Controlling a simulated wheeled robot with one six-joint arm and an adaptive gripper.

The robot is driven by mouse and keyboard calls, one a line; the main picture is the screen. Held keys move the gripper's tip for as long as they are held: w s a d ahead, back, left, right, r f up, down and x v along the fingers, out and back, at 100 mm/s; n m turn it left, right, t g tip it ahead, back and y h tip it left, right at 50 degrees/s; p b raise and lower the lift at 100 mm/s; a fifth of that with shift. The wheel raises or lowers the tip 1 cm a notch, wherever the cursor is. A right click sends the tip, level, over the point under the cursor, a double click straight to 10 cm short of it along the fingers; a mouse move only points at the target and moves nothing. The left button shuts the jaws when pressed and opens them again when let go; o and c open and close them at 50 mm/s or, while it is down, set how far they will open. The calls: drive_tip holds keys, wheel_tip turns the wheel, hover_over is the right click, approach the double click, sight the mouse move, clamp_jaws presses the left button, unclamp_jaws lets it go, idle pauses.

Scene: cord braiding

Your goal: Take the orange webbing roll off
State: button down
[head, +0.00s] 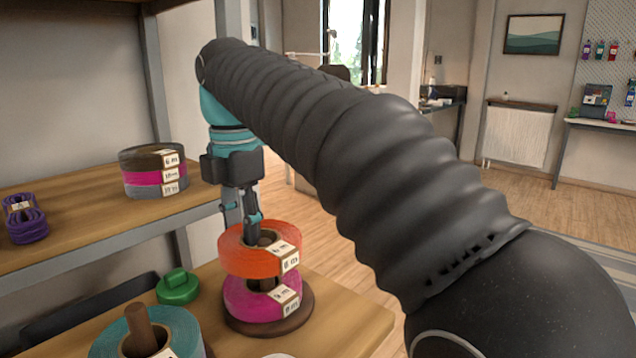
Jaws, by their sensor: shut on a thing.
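The orange webbing roll (231,262) is around a brown upright peg (267,240), above a pink webbing roll (242,301) on the same round brown base (303,312). Both rolls carry white labels with black print. My gripper (250,236) points down from above and is shut on the orange roll at its far left side, beside the peg. One fingertip is partly hidden by the roll.
A teal roll (184,333) on another brown peg and a green lidded piece (178,287) stand to the left on the wooden table (345,310). A shelf (95,222) behind holds a stack of rolls (140,177) and a purple cord bundle (27,222).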

drive_tip(key=shift+r, duration=2.45)
